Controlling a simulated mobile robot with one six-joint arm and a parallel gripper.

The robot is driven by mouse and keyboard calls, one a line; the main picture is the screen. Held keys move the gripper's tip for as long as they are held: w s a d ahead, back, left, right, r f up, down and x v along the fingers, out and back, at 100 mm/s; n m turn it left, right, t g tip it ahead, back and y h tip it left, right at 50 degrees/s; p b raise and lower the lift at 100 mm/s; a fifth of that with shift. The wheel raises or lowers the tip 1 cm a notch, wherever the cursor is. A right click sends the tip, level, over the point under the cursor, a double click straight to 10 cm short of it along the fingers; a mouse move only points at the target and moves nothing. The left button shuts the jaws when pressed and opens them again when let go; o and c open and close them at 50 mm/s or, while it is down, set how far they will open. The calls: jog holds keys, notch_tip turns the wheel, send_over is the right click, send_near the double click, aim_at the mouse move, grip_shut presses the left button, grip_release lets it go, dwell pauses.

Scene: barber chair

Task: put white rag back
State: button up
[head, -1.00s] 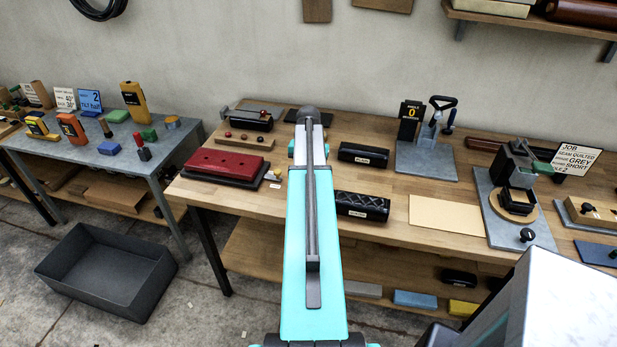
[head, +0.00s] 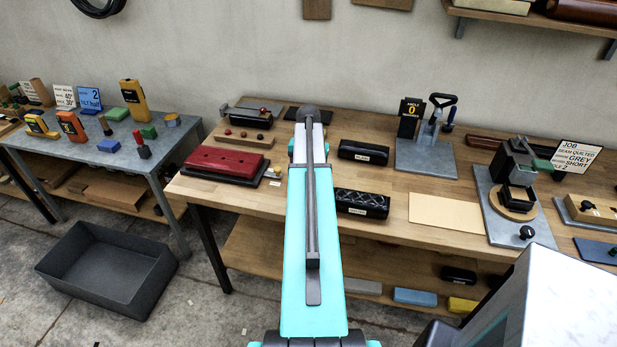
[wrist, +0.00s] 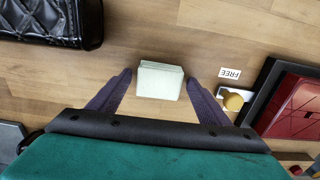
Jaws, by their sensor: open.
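A small pale, slightly greenish-white block (wrist: 160,81) lies on the wooden bench top in the wrist view. It looks like the white rag, though its cloth texture is hard to make out. My gripper (wrist: 160,75) is open, with one dark finger on each side of the block and a gap on both sides. The fingers do not touch it. In the head view my own arm hides the gripper and this block. A pale grey-white slab (head: 363,287) lies on the lower shelf beside a blue one (head: 415,297) and a yellow one (head: 462,305).
A black quilted roll (wrist: 52,24) lies left of my gripper. A red padded piece on a dark board (wrist: 296,105), a yellow knob (wrist: 233,102) and a "FREE" label (wrist: 230,73) are to the right. A grey bin (head: 105,270) stands on the floor.

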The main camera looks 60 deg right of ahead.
jog(key=shift+r, duration=0.15)
notch_tip(320, 180, up, 12)
jog(key=b, duration=0.4)
dwell(0.5)
dwell(0.7)
